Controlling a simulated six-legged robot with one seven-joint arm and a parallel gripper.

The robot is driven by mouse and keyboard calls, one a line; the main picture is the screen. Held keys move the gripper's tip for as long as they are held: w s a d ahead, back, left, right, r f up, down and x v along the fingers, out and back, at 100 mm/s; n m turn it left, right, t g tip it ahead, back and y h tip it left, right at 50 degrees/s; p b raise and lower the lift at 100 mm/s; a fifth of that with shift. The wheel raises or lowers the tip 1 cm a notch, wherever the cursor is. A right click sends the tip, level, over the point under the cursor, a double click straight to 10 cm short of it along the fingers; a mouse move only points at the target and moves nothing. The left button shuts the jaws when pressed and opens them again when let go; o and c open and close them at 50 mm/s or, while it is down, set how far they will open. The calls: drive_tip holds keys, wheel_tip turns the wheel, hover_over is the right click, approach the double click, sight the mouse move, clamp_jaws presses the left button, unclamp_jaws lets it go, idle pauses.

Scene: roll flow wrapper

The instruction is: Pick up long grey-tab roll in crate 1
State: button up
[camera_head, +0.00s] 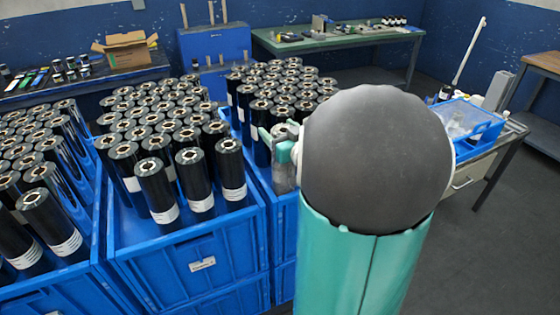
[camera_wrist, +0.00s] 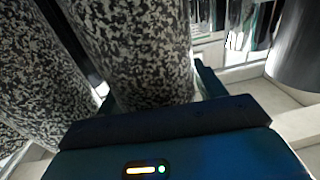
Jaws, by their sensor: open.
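Several crates of long black rolls with pale cores and white bands stand at the left and middle of the head view. One front crate (camera_head: 185,250) holds upright and slightly tilted rolls, such as a roll (camera_head: 156,188) at its front. A grey tab cannot be made out on any roll, and I cannot read which crate is number 1. My gripper (camera_head: 270,138) is over the crate behind my arm (camera_head: 370,250), close to its rolls, partly hidden by my wrist. In the wrist view, a speckled roll surface (camera_wrist: 135,45) fills the space before my open gripper; contact cannot be told.
A left crate (camera_head: 95,250) of rolls adjoins the front crate. A green-topped bench (camera_head: 335,42) stands at the back. A blue bin (camera_head: 470,125) sits on a table at the right. Rolls stand closely packed around my gripper. The floor at the right is clear.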

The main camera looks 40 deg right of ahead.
drive_tip(key=shift+s, duration=0.2)
clamp_jaws()
drive_tip(key=shift+r, duration=0.1)
